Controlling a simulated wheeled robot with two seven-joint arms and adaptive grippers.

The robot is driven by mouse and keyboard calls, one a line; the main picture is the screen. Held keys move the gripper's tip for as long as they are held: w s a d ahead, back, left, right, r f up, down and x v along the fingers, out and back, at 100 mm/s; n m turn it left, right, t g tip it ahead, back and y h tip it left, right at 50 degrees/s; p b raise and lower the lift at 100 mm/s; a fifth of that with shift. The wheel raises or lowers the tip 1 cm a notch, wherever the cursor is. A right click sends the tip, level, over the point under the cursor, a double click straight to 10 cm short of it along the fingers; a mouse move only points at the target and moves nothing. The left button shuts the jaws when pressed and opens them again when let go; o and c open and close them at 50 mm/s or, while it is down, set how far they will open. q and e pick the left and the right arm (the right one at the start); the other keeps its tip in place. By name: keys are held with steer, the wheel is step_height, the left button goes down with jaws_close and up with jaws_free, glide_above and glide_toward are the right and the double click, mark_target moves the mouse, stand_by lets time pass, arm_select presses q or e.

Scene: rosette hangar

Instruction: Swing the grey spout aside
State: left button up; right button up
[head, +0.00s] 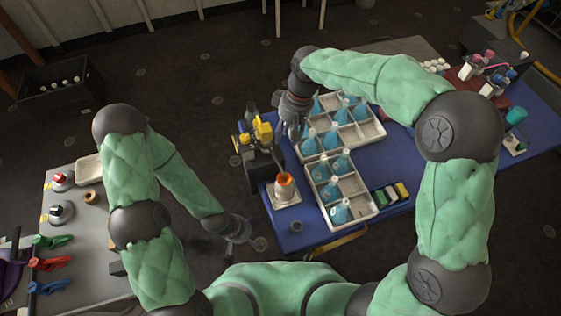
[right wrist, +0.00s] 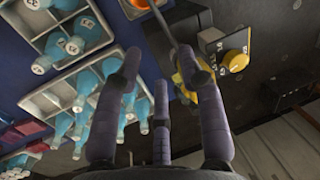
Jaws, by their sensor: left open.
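The grey spout (head: 280,162) slants from a dark machine with yellow parts (head: 262,132) down toward an orange-topped white vessel (head: 287,190) on the blue table. In the right wrist view the spout (right wrist: 163,24) is a thin grey rod just beyond the fingertips, between the outer two. My right gripper (head: 290,122) hangs beside the machine, above the spout. Its fingers (right wrist: 160,62) are spread with nothing visible between them; contact with the spout cannot be told. My left gripper (head: 255,242) is open and empty, low between the two tables.
White divided crates (head: 365,206) with blue-filled bottles stand right of the machine on the blue table (head: 298,238). A yellow, green and black block set (head: 390,194) lies nearby. The grey table (head: 100,222) at left holds clamps and small parts.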

steer(key=b+x, duration=0.3)
steer(key=x, duration=0.7)
steer(key=shift+s+a+f, duration=0.1)
steer(key=shift+a+f, duration=0.05)
steer(key=shift+f, duration=0.2)
steer(key=shift+c, duration=0.3)
jaws_close()
